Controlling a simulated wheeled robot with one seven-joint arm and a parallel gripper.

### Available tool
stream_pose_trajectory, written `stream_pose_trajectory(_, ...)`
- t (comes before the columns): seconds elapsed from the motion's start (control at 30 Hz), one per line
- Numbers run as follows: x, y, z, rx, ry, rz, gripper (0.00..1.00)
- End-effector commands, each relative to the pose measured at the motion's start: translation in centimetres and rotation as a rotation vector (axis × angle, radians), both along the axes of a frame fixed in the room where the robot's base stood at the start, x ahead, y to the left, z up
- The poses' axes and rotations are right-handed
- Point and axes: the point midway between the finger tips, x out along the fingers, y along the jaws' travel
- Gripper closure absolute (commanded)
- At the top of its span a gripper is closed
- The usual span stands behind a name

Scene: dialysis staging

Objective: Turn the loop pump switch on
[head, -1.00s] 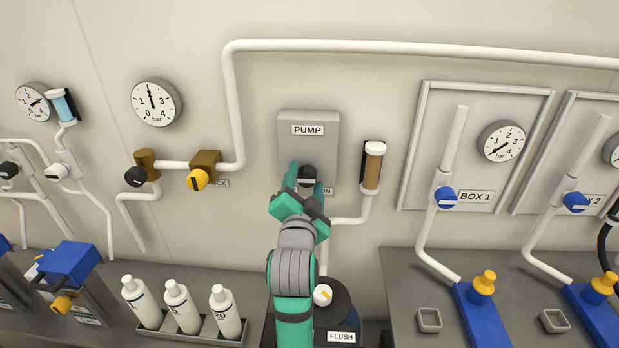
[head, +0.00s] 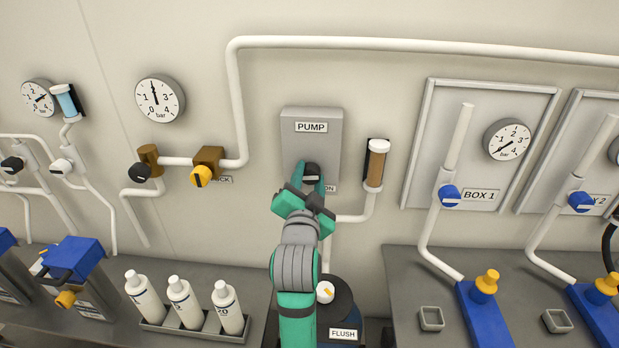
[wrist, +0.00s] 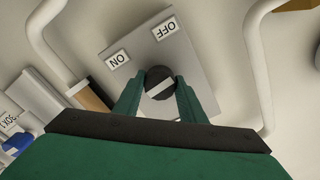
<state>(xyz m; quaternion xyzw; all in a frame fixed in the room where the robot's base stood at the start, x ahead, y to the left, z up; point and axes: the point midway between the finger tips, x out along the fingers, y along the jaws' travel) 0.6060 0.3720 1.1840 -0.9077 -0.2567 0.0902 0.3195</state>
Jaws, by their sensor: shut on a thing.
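The loop pump switch is a round black knob (head: 312,170) on the grey PUMP box (head: 326,150) on the wall. It also shows in the wrist view (wrist: 159,80), with a white stripe across its face, slanting up to the right. The ON label (wrist: 118,59) and OFF label (wrist: 167,28) sit beyond the knob on the plate. My gripper (head: 312,180) is shut on the knob, one green finger on each side. In the head view the fingers partly hide the knob and any lower label, though the ON label (head: 330,188) edge shows.
A brown-filled cylinder (head: 376,165) on a pipe stands close right of the box. A yellow-handled valve (head: 203,176) is to the left. Several white bottles (head: 182,300) and a FLUSH unit (head: 338,310) are below. The wall above the box is clear up to the pipe.

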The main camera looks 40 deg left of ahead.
Motion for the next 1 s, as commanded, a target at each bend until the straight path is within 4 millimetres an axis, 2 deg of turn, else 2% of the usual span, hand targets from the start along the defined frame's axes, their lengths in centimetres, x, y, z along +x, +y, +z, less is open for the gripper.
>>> stream_pose_trajectory(1.0,0.14,-0.27,-0.09,-0.796,-0.485,-0.004,0.85)
